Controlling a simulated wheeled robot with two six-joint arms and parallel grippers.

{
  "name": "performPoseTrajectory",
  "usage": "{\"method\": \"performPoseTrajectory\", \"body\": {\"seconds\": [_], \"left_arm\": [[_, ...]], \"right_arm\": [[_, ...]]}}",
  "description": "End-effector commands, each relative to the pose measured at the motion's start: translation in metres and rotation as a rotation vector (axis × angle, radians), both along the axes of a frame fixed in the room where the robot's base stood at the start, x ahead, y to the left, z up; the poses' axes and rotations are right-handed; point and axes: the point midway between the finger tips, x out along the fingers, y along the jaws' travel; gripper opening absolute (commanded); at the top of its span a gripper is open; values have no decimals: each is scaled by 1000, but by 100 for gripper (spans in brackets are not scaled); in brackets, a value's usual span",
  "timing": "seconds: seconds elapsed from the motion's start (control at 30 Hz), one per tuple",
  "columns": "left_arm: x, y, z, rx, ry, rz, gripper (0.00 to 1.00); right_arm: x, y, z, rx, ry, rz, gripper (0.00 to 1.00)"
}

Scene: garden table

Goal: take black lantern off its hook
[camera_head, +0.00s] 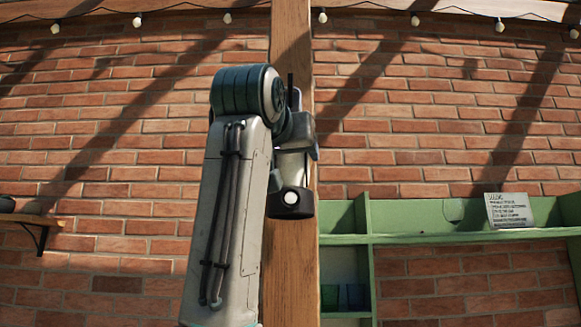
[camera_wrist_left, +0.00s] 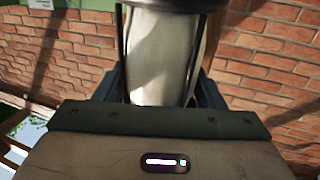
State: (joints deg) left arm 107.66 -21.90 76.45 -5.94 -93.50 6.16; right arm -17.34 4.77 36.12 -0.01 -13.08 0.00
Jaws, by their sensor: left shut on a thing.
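The black lantern (camera_wrist_left: 165,50) fills the upper middle of the left wrist view. It has a pale, shiny, rounded body, thin dark bars at its sides and a dark band at the picture's top edge. My left gripper (camera_wrist_left: 163,90) is shut on it, with one dark finger on each side. In the head view my left arm rises in front of the wooden post, and its gripper end (camera_head: 303,130) is at the post. My right gripper is out of view.
The wooden post (camera_head: 290,30) stands upright before a brick wall (camera_head: 430,130). A green shelf unit (camera_head: 400,238) with a written sign (camera_head: 509,210) is right of the post. A small wooden shelf (camera_head: 30,220) is at far left. String lights (camera_head: 227,17) hang along the top.

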Motion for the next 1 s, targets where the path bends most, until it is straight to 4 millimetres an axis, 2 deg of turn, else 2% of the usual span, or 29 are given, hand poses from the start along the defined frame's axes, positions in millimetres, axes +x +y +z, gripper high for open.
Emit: {"method": "performPoseTrajectory", "body": {"seconds": [0.27, 0.53, 0.6, 0.77, 1.0], "left_arm": [[0, 1, 9, 0, -2, 2, 27], [-1, 1, 38, 0, -3, 3, 27], [-20, 0, 32, -1, -7, 0, 27], [-59, 0, 31, -1, -6, -1, 27], [-126, 0, 32, 0, -6, 0, 27]], "right_arm": [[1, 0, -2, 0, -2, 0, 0], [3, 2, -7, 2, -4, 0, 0], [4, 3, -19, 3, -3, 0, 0], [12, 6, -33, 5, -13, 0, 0], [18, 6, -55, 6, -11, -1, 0]]}}
